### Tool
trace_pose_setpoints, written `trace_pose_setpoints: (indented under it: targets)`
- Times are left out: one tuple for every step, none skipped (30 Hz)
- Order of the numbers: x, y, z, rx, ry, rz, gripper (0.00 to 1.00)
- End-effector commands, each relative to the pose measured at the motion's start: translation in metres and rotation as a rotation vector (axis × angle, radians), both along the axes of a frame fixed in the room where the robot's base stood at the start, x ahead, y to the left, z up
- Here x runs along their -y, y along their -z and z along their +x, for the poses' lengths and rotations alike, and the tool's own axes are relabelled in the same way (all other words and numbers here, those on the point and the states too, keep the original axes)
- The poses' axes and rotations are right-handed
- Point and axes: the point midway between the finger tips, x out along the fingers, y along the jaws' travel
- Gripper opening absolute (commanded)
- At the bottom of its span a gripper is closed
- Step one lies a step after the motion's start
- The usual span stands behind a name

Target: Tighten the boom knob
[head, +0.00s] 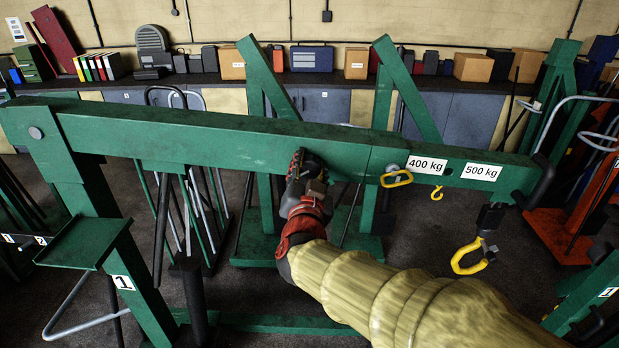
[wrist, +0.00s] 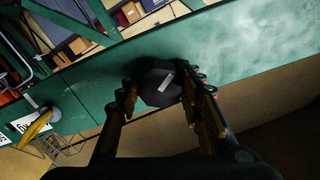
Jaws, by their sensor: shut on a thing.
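The green boom (head: 210,135) runs across the head view, with 400 kg and 500 kg labels towards its right end. The boom knob (wrist: 158,82) is dark with a pale mark on top, and sits on the green boom face in the wrist view. My gripper (wrist: 160,92) has one finger on each side of the knob and is shut on it. In the head view my gripper (head: 305,168) is at the boom's near face, left of the 400 kg label. The knob is hidden there behind my gripper and wrist.
A yellow hook (head: 470,257) hangs below the boom's right end. Green stands and posts crowd the floor behind. A bench (head: 330,80) with boxes and binders lines the back wall.

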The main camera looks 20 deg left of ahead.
Motion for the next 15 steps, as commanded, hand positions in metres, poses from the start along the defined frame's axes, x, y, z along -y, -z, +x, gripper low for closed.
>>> trace_pose_setpoints:
  targets:
    - [0.0006, 0.0053, -0.0001, -0.007, 0.0, 0.044, 0.11]
    - [0.0006, 0.0053, -0.0001, -0.014, 0.0, 0.071, 0.11]
    - [0.0004, 0.0054, -0.0001, -0.023, 0.0, 0.109, 0.11]
    - [0.0005, 0.0053, 0.0, -0.03, 0.0, 0.138, 0.11]
    - [0.0006, 0.0051, 0.0, -0.036, 0.0, 0.164, 0.11]
    - [0.0007, 0.005, 0.0001, -0.045, 0.0, 0.201, 0.11]
    - [0.0007, 0.0053, 0.0001, -0.052, 0.0, 0.229, 0.11]
    - [0.0008, 0.0057, 0.0001, -0.059, 0.0, 0.256, 0.11]
    - [0.0008, 0.0058, 0.0001, -0.069, 0.0, 0.294, 0.11]
    - [0.0009, 0.0056, 0.0001, -0.075, 0.0, 0.321, 0.11]
    - [0.0011, 0.0055, 0.0002, -0.082, 0.0, 0.35, 0.11]
    - [0.0012, 0.0053, 0.0002, -0.091, 0.0, 0.386, 0.11]
    - [0.0011, 0.0052, 0.0002, -0.097, 0.0, 0.414, 0.11]
    - [0.0012, 0.0054, 0.0001, -0.105, 0.0, 0.442, 0.11]
    - [0.0014, 0.0054, 0.0001, -0.113, 0.0, 0.48, 0.11]
